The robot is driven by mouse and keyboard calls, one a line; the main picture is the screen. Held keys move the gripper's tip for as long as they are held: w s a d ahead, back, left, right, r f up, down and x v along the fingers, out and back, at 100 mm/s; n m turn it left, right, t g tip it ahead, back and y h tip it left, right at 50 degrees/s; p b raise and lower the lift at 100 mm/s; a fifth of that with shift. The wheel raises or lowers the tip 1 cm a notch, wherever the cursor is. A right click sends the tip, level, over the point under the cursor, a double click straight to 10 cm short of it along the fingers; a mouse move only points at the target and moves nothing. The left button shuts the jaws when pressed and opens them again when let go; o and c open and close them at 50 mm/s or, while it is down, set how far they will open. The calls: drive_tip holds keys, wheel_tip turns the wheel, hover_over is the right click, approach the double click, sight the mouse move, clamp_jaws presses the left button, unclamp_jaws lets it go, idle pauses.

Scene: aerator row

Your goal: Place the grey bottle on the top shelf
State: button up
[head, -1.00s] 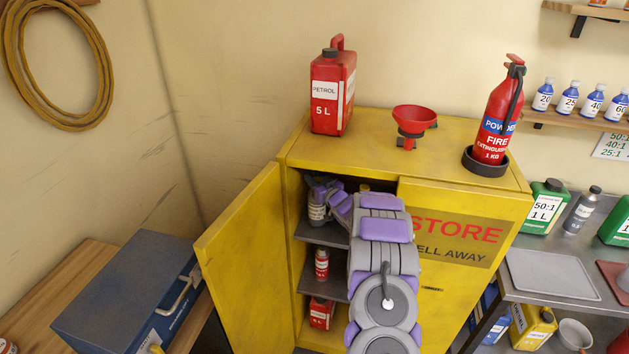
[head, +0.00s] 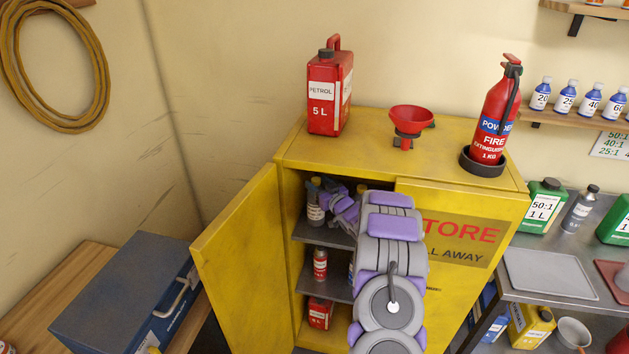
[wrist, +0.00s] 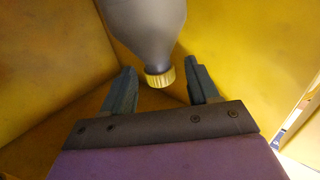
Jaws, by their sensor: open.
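A grey bottle (head: 315,208) with a pale label stands upright at the left end of the cabinet's top shelf (head: 322,234). My gripper (head: 328,190) is inside the cabinet just right of it, partly hidden by my arm. In the wrist view, my gripper (wrist: 160,70) is open, its two fingers apart. A grey bottle with a yellow cap (wrist: 147,25) shows beyond them, cap toward the gripper in the picture; the fingers do not close on it. I cannot tell for certain that both views show the same bottle.
The yellow cabinet's left door (head: 240,262) stands open; its right door (head: 465,250) is shut. A red spray can (head: 320,264) and a red box-shaped can (head: 320,313) stand on lower levels. A petrol can (head: 330,92), funnel (head: 410,120) and extinguisher (head: 494,115) stand on top.

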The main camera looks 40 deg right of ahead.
drive_tip(key=s, duration=0.8)
drive_tip(key=shift+s+a+p, duration=0.25)
drive_tip(key=shift+a+p, duration=0.1)
drive_tip(key=shift+a, duration=0.1)
drive_tip(key=shift+r, duration=0.1)
drive_tip(key=a+r+g+h, duration=0.2)
drive_tip(key=a+r+g, duration=0.3)
drive_tip(key=a, duration=0.3)
drive_tip(key=s+a+r+g, duration=0.3)
drive_tip(key=s+a+g, duration=0.2)
drive_tip(key=s+a, duration=0.3)
drive_tip(key=s+a+r+g+y, duration=0.1)
drive_tip(key=s+a+g, duration=0.2)
drive_tip(key=s+a, duration=0.5)
drive_tip(key=s+a+r+g+y, duration=0.1)
drive_tip(key=s+a+g, duration=0.2)
drive_tip(key=s+a, duration=0.5)
drive_tip(key=s+a+r+n+g+y, duration=0.1)
drive_tip(key=s+a, duration=0.7)
drive_tip(key=s, duration=1.2)
drive_tip(key=r+g, duration=0.1)
drive_tip(key=g, duration=0.1)
drive_tip(key=shift+s+g, duration=0.25)
drive_tip(key=shift+g, duration=0.15)
